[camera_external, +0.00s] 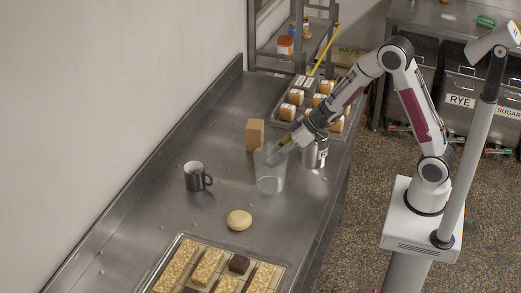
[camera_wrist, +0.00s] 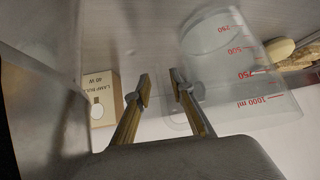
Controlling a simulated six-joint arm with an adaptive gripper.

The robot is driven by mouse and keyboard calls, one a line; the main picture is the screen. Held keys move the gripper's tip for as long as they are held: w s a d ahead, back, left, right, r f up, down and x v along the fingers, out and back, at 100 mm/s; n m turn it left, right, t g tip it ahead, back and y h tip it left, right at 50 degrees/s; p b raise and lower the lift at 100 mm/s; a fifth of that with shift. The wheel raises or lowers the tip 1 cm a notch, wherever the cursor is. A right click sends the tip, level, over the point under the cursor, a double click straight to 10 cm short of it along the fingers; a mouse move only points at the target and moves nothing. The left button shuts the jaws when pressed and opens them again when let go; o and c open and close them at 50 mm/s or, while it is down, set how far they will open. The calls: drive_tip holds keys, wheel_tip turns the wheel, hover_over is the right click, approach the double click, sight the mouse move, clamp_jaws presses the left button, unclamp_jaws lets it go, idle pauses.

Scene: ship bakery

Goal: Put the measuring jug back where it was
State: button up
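The clear measuring jug (camera_external: 270,172) stands upright on the steel counter in the external view. In the wrist view the jug (camera_wrist: 245,75) is at the right, with red volume marks up to 1000 ml. I see nothing held between the fingers.
A cardboard lamp bulb box (camera_external: 255,135) stands behind the jug. A metal canister (camera_external: 315,153) is to its right, a dark mug (camera_external: 196,177) to its left, and a dough ball (camera_external: 239,220) in front. Trays of baked goods lie at both ends of the counter (camera_external: 150,240).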

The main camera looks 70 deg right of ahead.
drive_tip(key=shift+v, duration=2.65)
drive_tip(key=s+a+r+g+y, duration=0.1)
drive_tip(key=s+a+r, duration=0.4)
drive_tip(key=s+r, duration=0.2)
drive_tip(key=s+a+r+y, duration=0.1)
drive_tip(key=s+a+r, duration=0.45)
drive_tip(key=s, duration=0.25)
drive_tip(key=s+d+m+h, duration=0.2)
drive_tip(key=s+d, duration=0.2)
drive_tip(key=s, duration=0.4)
drive_tip(key=s+d+r+m+g+h, duration=0.1)
drive_tip(key=s+d+h, duration=0.2)
drive_tip(key=s+d, duration=0.2)
drive_tip(key=s, duration=0.3)
drive_tip(key=shift+s+r+m+g+h, duration=0.2)
drive_tip(key=shift+r+m+g+h, duration=0.1)
drive_tip(key=shift+m, duration=0.1)
